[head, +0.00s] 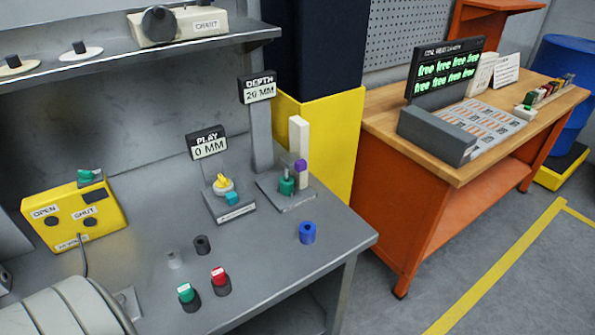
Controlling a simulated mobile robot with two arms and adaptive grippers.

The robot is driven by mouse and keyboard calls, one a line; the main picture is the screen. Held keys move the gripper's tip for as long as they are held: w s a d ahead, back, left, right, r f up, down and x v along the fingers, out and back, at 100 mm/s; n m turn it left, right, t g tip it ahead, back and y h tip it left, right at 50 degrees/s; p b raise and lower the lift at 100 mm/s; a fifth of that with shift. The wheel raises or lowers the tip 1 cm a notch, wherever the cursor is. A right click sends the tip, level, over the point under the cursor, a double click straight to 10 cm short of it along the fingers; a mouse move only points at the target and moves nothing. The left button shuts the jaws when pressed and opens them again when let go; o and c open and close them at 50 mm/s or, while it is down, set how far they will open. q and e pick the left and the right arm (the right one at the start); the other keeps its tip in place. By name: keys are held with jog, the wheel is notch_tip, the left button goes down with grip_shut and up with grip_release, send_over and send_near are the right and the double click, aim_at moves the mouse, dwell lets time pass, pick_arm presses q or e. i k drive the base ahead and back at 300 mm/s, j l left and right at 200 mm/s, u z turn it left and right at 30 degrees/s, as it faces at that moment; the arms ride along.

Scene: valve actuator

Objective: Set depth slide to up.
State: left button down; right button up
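The depth slide stands at the right part of the grey bench. It has a grey base plate (290,201), an upright white post (299,145), a purple block (300,166) on the post and a green knob (287,186) low beside it. A dark depth display (258,88) above it reads what looks like 29 MM; the digits are small. I cannot tell which of the purple and green parts moves. Neither of my grippers is in view.
The grey bench (330,240) carries a play dial (223,185) reading 0 MM, a blue cylinder (307,233), red (219,276) and green (185,293) capped pieces, and a yellow control box (75,213). An orange wooden-topped bench (400,103) stands right. Floor lies between.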

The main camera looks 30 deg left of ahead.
aim_at(301, 165)
jog(key=l+u, duration=0.3)
jog(key=l, duration=0.8)
jog(key=l+u, duration=0.35)
jog(key=l, duration=0.8)
jog(key=k, duration=0.05)
